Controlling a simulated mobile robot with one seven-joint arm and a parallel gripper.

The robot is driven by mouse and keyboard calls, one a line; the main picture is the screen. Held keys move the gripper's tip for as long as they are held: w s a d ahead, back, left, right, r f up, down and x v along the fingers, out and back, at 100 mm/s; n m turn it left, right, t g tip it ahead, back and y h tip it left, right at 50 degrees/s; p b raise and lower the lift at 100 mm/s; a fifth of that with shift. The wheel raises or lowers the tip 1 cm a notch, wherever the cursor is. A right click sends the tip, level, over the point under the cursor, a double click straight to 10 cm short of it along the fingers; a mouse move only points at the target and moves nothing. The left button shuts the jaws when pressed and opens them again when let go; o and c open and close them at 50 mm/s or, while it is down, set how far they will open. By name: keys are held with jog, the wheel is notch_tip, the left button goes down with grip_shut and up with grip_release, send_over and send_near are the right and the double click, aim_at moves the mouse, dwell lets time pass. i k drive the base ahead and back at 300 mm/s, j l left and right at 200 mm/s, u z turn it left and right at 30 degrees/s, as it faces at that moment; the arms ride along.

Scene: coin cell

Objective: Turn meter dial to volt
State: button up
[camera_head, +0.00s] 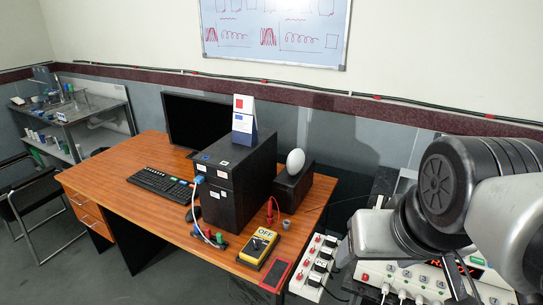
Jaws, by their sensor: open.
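The yellow meter (268,257) lies near the front right edge of the wooden desk. Its dark dial (258,244) is on its top face, and a white label reading OFF (265,232) shows at its far end. The dial's exact pointer direction is too small to tell. My gripper (462,282) shows partly as dark fingers below my arm at the lower right, over the white power strips. It is open, well to the right of the meter, and not touching it. No held object shows.
A red-framed flat device (276,274) lies right of the meter. Coloured leads (208,236) lie left of it, and a red probe (270,210) and small metal cup (286,224) behind. A black cabinet (240,185) stands behind. A white switch strip (315,265) is between meter and arm.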

aim_at(255, 247)
jog(key=u, duration=0.6)
jog(key=k+l+u, duration=0.1)
jog(key=i+j, duration=0.25)
jog(key=i, duration=0.2)
jog(key=i+j, duration=0.25)
jog(key=i, duration=0.25)
